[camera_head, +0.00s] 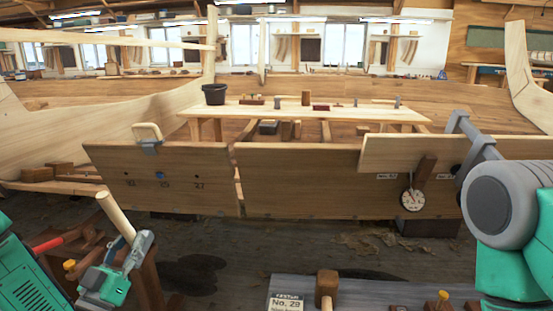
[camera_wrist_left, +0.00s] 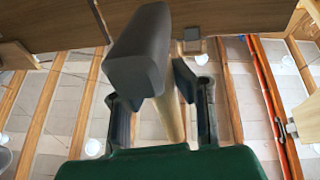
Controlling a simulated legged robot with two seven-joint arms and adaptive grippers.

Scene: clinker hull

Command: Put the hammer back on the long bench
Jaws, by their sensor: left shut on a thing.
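My left gripper (camera_head: 140,245) is low at the left in the head view, shut on the hammer's pale round handle (camera_head: 116,215). In the left wrist view the dark blocky hammer head (camera_wrist_left: 138,55) is close to the camera, with the handle (camera_wrist_left: 168,115) between the two fingers (camera_wrist_left: 166,108). In the head view the hammer head is not clearly seen. A long pale bench (camera_head: 285,114) stands at the back, beyond the planks and well away from the gripper.
Hull planks (camera_head: 300,180) stand between me and the pale bench, with a dial gauge (camera_head: 412,199) at right. A black bucket (camera_head: 214,94) and small items sit on that bench. A wooden mallet (camera_head: 326,288) and a No. 29 label (camera_head: 286,302) are in front. A red-handled tool (camera_head: 50,243) lies left.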

